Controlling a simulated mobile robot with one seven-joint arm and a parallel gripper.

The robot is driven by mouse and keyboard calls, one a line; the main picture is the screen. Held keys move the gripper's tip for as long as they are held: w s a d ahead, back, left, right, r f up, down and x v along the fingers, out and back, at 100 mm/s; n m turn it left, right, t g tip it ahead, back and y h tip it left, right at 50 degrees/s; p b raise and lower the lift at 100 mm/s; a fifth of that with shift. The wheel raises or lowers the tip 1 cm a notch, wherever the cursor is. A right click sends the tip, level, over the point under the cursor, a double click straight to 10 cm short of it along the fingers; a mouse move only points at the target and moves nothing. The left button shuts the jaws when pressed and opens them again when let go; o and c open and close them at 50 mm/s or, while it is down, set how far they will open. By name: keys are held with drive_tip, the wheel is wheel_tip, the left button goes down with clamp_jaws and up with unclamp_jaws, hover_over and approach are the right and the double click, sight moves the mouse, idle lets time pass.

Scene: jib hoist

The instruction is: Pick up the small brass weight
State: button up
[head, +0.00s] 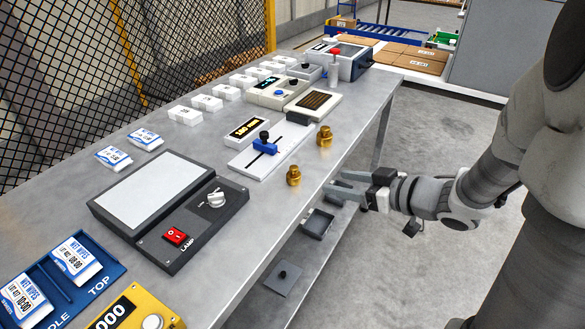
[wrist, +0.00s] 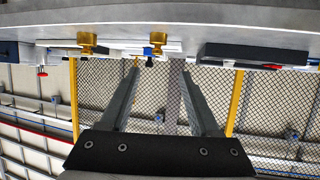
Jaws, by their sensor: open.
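Two brass weights stand upright near the front edge of the grey bench. The smaller brass weight (head: 294,176) is the one nearer the lamp box; it also shows in the wrist view (wrist: 157,39), where the bench appears upside down at the top. The larger brass weight (head: 324,137) stands farther along, beyond it. My gripper (head: 333,181) is open and empty, to the right of the small weight, by the bench's front edge. In the wrist view, the small weight lies beyond the fingertips (wrist: 157,69), roughly in line with the gap between them.
The dark lamp box (head: 165,205) with a red switch is left of the small weight. A slide device with a blue block (head: 265,148) sits behind the weights. The bench (head: 232,282) is bare along its front edge.

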sight(297, 172)
drive_tip(key=b+x, duration=0.2)
drive_tip(key=x, duration=0.8)
drive_tip(key=shift+f+b, duration=0.1)
drive_tip(key=shift+b, duration=0.3)
drive_tip(key=shift+b+x, duration=0.95)
drive_tip(key=shift+x, duration=2)
drive_tip(key=shift+w+d, duration=0.1)
drive_tip(key=shift+w, duration=0.05)
drive_tip(key=shift+c, duration=0.3)
clamp_jaws()
